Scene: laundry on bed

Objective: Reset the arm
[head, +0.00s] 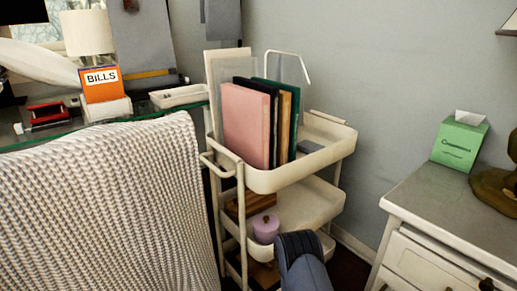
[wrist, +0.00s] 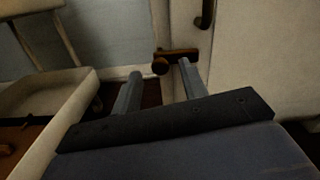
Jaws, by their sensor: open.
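My gripper (wrist: 160,82) shows in the wrist view with its two fingers apart and nothing between them. Beyond the fingertips is a small dark brown handle-like piece (wrist: 178,56), close to a pale cabinet front; I cannot tell how far away it is. In the head view part of my arm (head: 302,262) rises at the bottom middle, in front of the lower shelves of the cart. The gripper's fingers cannot be seen in the head view.
A cream cart (head: 262,180) holds several books (head: 246,125) on top and a purple canister (head: 265,228) below. A white nightstand (head: 440,215) with a green tissue box (head: 456,147) stands right. A knitted throw (head: 110,205) fills the left. Dark floor shows between cart and nightstand.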

